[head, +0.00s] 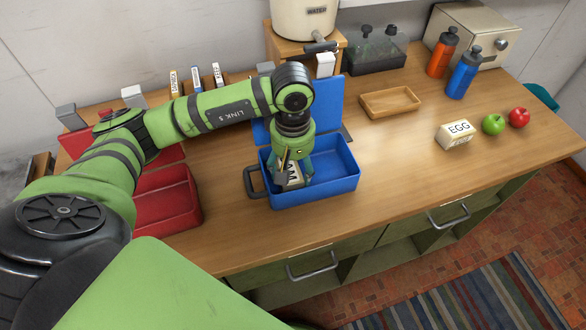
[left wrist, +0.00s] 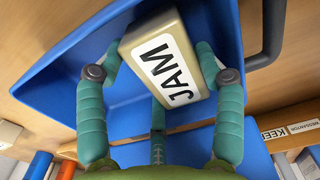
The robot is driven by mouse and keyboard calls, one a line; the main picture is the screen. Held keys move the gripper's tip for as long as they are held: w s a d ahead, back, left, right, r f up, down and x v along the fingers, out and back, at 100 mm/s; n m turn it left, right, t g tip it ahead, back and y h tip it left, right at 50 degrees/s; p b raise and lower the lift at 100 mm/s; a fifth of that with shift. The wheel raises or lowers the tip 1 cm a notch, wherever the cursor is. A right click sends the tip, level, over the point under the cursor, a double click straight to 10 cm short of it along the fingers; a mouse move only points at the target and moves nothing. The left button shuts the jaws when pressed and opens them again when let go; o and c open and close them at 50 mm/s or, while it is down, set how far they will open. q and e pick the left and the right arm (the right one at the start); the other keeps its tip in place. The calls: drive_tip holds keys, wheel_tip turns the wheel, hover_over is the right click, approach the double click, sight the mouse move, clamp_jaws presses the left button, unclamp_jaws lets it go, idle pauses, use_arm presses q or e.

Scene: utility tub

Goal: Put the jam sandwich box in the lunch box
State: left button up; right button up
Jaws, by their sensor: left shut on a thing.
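The jam sandwich box (left wrist: 163,68) is a beige block with a white label reading JAM. In the left wrist view it sits between the green fingers of my left gripper (left wrist: 160,75), which are shut on it. In the head view the JAM box (head: 294,174) is partly hidden by my left gripper (head: 293,178), which points down inside the blue lunch box (head: 330,189). The lunch box is open, with its lid raised at the back and a dark handle on its left side. I cannot tell whether the JAM box touches the lunch box floor. My right gripper is not in view.
A red lunch box (head: 165,206) stands open to the left. An EGG box (head: 455,134), a green apple (head: 493,124) and a red apple (head: 519,117) lie to the right. A wooden tray (head: 390,102) and bottles stand behind.

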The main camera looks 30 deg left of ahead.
sight(293, 167)
use_arm(q)
drive_tip(key=shift+f, duration=0.15)
drive_tip(key=shift+f, duration=0.2)
drive_tip(key=o, duration=0.9)
drive_tip(key=shift+r, duration=0.1)
drive_tip(key=shift+o, duration=0.2)
drive_tip(key=shift+r+p, duration=0.35)
drive_tip(key=shift+r, duration=0.15)
wheel_tip(293, 167, up, 11)
drive_tip(key=p, duration=0.5)
drive_tip(key=shift+r, duration=0.15)
